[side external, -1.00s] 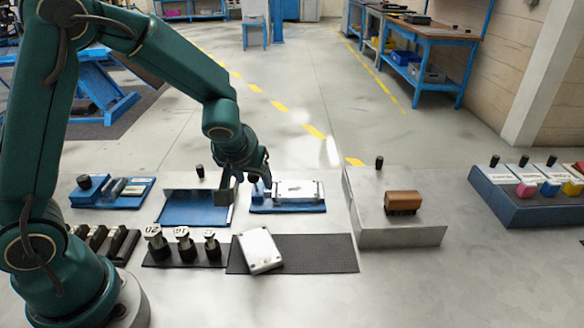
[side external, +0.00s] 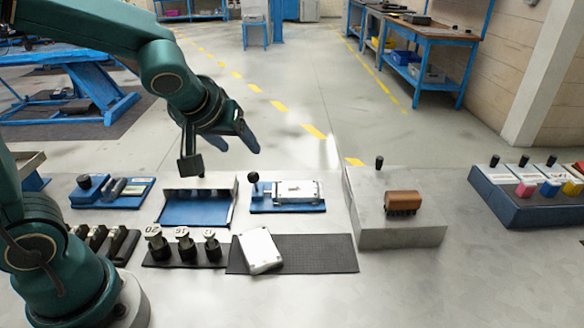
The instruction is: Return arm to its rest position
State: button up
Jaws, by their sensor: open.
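My gripper (side external: 220,154) is in the air above the blue tray with upright metal sides (side external: 198,210). Its fingers are spread apart and nothing shows between them. It is clear of the bench top. My arm reaches in from the left, bent at the elbow. A white metal plate on a blue base (side external: 288,196), with a black ball knob, lies to the right of the blue tray. The gripper is up and to the left of it, not touching.
A white box (side external: 261,251) rests tilted on a black mat (side external: 318,252). Several black-and-silver numbered weights (side external: 184,244) stand left of it. A brown brush-like block (side external: 403,202) sits on a metal stand (side external: 398,236). A blue colour-block rack (side external: 530,205) is at right.

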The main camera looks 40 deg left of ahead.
jog(key=s+d+m+g+h, duration=0.1)
jog(key=s+d+m+h, duration=0.2)
jog(key=s, duration=1.1)
jog(key=d+m, duration=0.3)
jog(key=shift+s+d+r+m+h, duration=0.2)
jog(key=shift+r+m+h, duration=0.1)
jog(key=shift+r+m, duration=0.1)
